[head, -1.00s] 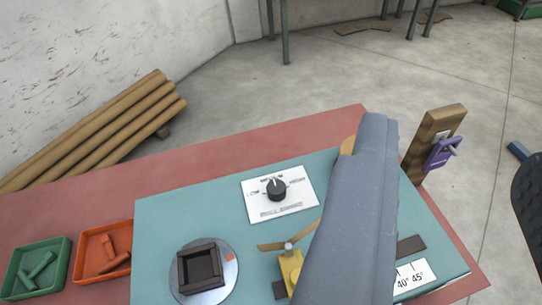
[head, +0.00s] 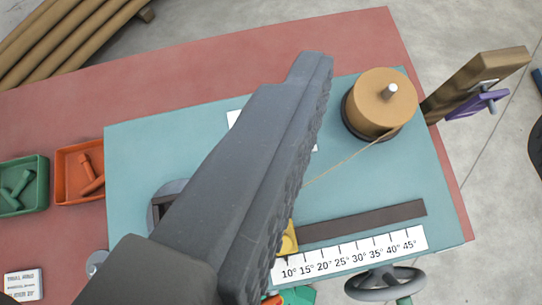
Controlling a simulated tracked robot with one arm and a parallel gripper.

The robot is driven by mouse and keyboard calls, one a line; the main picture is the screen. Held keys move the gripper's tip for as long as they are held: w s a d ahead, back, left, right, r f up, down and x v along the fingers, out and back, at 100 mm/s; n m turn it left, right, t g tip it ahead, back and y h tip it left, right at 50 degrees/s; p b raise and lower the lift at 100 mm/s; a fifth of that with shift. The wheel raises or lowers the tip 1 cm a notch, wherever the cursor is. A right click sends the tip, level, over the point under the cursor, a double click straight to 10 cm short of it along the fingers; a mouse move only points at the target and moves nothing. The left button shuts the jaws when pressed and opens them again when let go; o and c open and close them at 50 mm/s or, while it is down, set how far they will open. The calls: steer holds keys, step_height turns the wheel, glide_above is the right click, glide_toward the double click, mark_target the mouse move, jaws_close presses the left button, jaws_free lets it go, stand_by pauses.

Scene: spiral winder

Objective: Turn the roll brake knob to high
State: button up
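The white label plate (head: 234,118) of the roll brake knob lies on the teal panel (head: 135,150). Only slivers of the plate show beside my gripper. The black knob itself is hidden behind my gripper, so its setting cannot be read now. My gripper (head: 314,68) is a long dark grey shape crossing the middle of the head view from lower left to upper right, with a ribbed right edge. It is above the panel, and I cannot tell whether it touches the knob. I see no clear gap between fingers.
A brown roll (head: 382,100) on a spindle stands at the panel's upper right, a thin strand running from it. An angle scale (head: 355,253), a dark bar (head: 365,220) and a handwheel (head: 385,283) are lower right. Green (head: 38,203) and orange (head: 62,178) trays sit left.

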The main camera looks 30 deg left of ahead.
steer(key=w+a+f+n+g+p, duration=0.4)
steer(key=w+a+f+g+p, duration=0.15)
steer(key=w+f, duration=0.4)
steer(key=a+f+n+g+p, duration=0.1)
steer(key=a+f+g+p, duration=0.1)
steer(key=f, duration=0.6)
steer(key=a+f+n+g+p, duration=0.1)
steer(key=f+g+p, duration=0.1)
steer(key=f, duration=0.7)
steer(key=w+a+f+n+g+p, duration=0.1)
steer(key=a+f+g+p, duration=0.1)
steer(key=f, duration=0.7)
steer(key=shift+w+a+n, duration=0.1)
steer(key=shift+a+n, duration=0.2)
steer(key=shift+a, duration=0.05)
steer(key=shift+c, duration=0.3)
